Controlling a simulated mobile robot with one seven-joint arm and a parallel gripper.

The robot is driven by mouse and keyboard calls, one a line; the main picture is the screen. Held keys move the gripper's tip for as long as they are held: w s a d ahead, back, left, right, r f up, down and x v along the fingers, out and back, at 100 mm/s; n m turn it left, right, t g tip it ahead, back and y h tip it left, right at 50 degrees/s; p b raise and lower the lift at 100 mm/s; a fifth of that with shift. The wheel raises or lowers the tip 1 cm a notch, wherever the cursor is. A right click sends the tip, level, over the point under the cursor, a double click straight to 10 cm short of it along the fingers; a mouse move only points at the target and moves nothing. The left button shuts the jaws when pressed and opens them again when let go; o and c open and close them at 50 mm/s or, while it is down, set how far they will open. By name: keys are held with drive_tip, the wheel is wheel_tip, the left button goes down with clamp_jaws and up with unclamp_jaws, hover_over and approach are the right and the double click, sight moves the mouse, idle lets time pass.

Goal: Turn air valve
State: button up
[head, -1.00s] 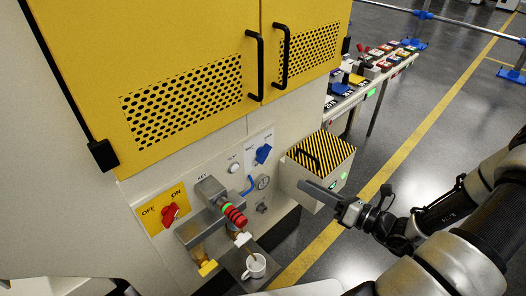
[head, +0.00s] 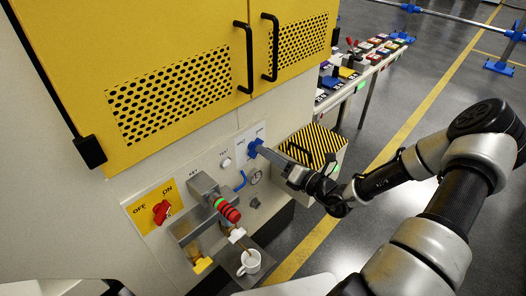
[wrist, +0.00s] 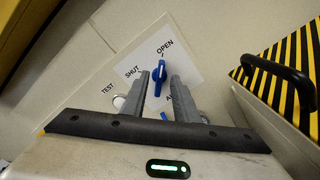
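The air valve is a blue lever handle (head: 255,146) on a white plate (head: 244,158) marked SHUT and OPEN, on the cream machine front. In the wrist view the handle (wrist: 158,78) stands upright in the picture, its upper end near the OPEN mark.
Left are a white TEST button (head: 226,163), a red-banded key fitting (head: 228,209) and a red OFF/ON switch (head: 161,212).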

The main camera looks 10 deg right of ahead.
drive_tip(key=shift+x, duration=1.25)
clamp_jaws()
drive_tip(key=shift+n, duration=0.4)
drive_tip(key=shift+s+a+f+n+p, duration=0.1)
drive_tip(key=shift+a+n, duration=0.05)
drive_tip(key=shift+n, duration=2.65)
drive_tip(key=shift+s+a+n+p, duration=0.1)
drive_tip(key=shift+s+a+n, duration=0.05)
drive_tip(key=shift+n, duration=2.65)
drive_tip(key=shift+s+a+f+n+p, duration=0.1)
drive_tip(key=shift+a+n, duration=0.05)
drive_tip(key=shift+n, duration=2.95)
